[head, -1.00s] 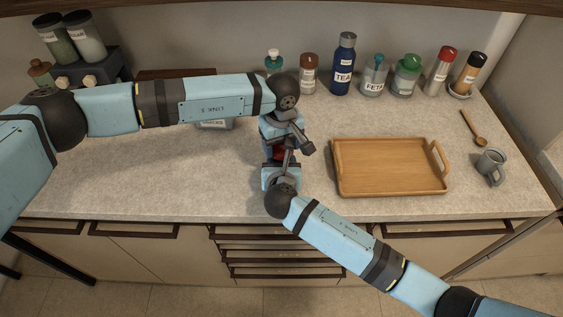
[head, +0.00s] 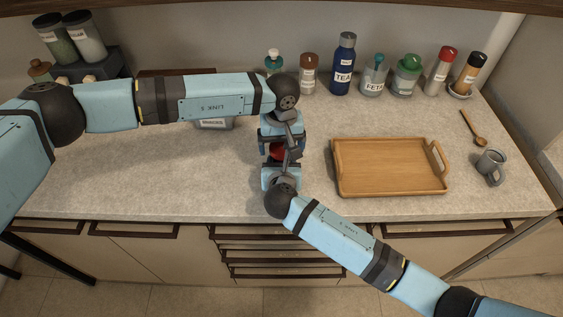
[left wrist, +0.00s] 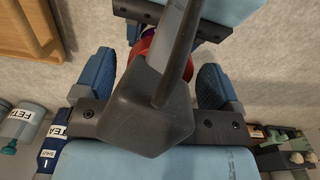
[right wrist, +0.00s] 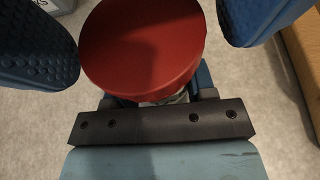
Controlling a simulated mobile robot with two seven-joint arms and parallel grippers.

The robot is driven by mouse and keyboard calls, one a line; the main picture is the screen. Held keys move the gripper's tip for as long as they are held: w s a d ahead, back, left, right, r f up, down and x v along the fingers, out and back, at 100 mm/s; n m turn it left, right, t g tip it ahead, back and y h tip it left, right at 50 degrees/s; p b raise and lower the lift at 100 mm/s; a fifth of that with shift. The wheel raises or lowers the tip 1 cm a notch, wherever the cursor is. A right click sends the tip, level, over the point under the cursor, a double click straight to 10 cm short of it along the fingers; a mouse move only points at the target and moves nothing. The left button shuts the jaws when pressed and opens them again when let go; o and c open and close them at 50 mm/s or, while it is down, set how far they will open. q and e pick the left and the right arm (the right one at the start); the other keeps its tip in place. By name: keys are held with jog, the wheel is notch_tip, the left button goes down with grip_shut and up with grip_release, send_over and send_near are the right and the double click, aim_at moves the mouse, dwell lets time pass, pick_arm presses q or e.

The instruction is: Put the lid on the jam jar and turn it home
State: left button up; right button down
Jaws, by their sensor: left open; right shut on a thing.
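The red lid (head: 277,150) shows between my two grippers in the head view. In the right wrist view the lid (right wrist: 143,45) is large and appears to sit on the jam jar (right wrist: 165,100); only a sliver of glass shows below it. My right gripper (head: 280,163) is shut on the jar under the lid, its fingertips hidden. My left gripper (head: 281,147) is open above, its blue fingers apart on either side of the lid and clear of it. In the left wrist view a dark link covers most of the lid (left wrist: 149,46). How far the lid is turned cannot be told.
A wooden tray (head: 390,190) lies to the right, with a grey mug (head: 489,163) and a wooden spoon (head: 474,130) beyond it. Bottles and jars, including the blue TEA bottle (head: 343,66), line the back wall. The counter at left front is clear.

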pick_arm(q)
jog(key=shift+r, duration=0.1)
jog(key=shift+r, duration=2.2)
jog(key=shift+c, duration=0.5)
